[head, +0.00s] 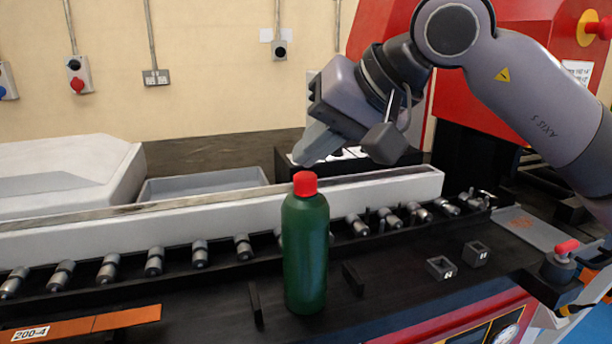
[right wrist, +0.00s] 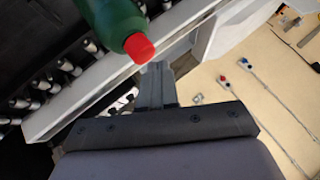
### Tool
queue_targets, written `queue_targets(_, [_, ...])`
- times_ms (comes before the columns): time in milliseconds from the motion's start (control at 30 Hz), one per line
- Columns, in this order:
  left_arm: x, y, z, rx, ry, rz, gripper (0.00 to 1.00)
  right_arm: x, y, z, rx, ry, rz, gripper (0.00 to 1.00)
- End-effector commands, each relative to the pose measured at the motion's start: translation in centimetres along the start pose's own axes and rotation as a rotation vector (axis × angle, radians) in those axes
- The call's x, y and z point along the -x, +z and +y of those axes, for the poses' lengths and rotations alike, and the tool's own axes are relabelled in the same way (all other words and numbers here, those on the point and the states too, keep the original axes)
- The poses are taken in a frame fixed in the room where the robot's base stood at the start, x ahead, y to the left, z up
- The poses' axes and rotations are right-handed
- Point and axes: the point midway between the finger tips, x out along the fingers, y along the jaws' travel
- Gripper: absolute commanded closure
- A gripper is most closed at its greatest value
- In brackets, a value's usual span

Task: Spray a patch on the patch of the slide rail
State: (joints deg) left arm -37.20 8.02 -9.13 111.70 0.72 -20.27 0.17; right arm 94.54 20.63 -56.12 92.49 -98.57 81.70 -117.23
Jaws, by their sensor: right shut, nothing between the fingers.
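A green bottle with a red cap (head: 305,250) stands upright on the dark machine bed in the middle of the head view. It also shows at the top of the right wrist view (right wrist: 112,20). My right gripper (head: 308,155) is shut and empty, with its fingertips just above and behind the red cap. In the right wrist view its closed fingers (right wrist: 157,85) are near the cap, with nothing between them. A long pale rail (head: 380,194) runs behind the bottle. A grey plate (head: 545,235) with a faint reddish patch (head: 522,223) lies at the right. My left gripper is not seen.
A row of metal rollers (head: 200,254) runs along the rail. Two small square blocks (head: 440,267) and a red-topped knob (head: 567,247) are to the right. An orange strip (head: 95,323) lies at front left. The red machine (head: 540,60) stands behind my arm.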

Motion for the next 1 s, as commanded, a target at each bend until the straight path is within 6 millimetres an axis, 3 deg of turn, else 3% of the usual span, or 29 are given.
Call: queue_targets(1000, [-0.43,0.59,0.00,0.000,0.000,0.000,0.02,-0.67,0.48,0.50,0.000,0.000,0.000,1.00])
